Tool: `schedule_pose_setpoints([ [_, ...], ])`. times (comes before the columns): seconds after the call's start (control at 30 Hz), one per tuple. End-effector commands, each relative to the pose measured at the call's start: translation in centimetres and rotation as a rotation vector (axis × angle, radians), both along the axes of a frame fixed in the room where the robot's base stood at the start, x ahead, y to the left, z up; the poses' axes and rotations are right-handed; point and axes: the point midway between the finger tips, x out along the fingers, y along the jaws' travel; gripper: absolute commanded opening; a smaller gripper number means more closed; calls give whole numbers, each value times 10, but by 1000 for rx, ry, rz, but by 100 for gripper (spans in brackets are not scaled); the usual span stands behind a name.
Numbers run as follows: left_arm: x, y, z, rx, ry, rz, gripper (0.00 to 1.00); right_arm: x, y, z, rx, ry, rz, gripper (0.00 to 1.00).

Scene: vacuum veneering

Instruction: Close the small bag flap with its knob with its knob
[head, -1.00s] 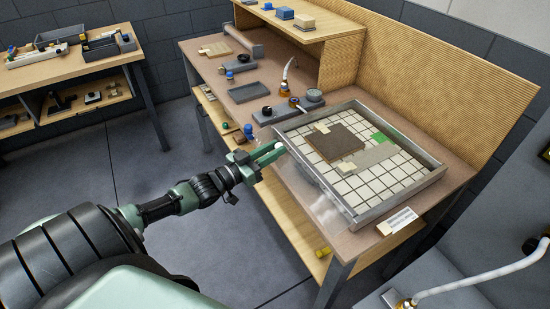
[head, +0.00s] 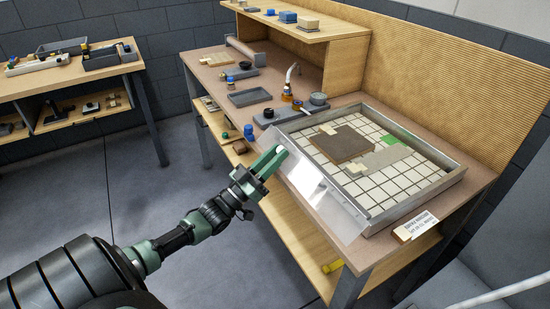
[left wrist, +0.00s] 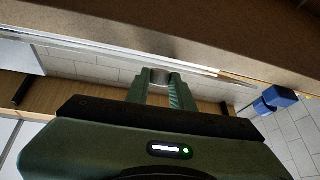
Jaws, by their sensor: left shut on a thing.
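The small bag flap (head: 328,201) is a clear, shiny panel along the near side of the grey-framed tray (head: 405,213). It slopes outward and down from the frame, so it stands open. Its small pale knob (head: 281,151) is at the panel's left end, between the fingers of my left gripper (head: 273,158). My left gripper is shut on the knob. In the left wrist view the knob (left wrist: 159,76) shows as a grey cylinder between the green fingers (left wrist: 160,84). My right gripper is in neither view.
A label card (head: 415,226) is at the front right. A shelf (head: 270,210) runs below the bench top.

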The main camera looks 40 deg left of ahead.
Motion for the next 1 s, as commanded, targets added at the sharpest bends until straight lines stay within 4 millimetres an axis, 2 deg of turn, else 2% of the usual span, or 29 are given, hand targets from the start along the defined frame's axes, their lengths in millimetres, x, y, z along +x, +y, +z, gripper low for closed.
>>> schedule_pose_setpoints([
  [0.2, 1, 1, 5, -2, -9, 0, 0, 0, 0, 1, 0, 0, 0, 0],
  [0.23, 1, 1, 5, -2, -9, 0, 28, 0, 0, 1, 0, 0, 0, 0],
  [0.3, 1, 1, 5, -2, -8, 0, 44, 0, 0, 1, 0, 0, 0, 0],
  [0.67, -3, 1, -1, -1, -1, 1, 44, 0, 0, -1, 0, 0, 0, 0],
  [1.0, -49, 12, -26, -1, 0, 0, 44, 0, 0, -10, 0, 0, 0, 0],
])
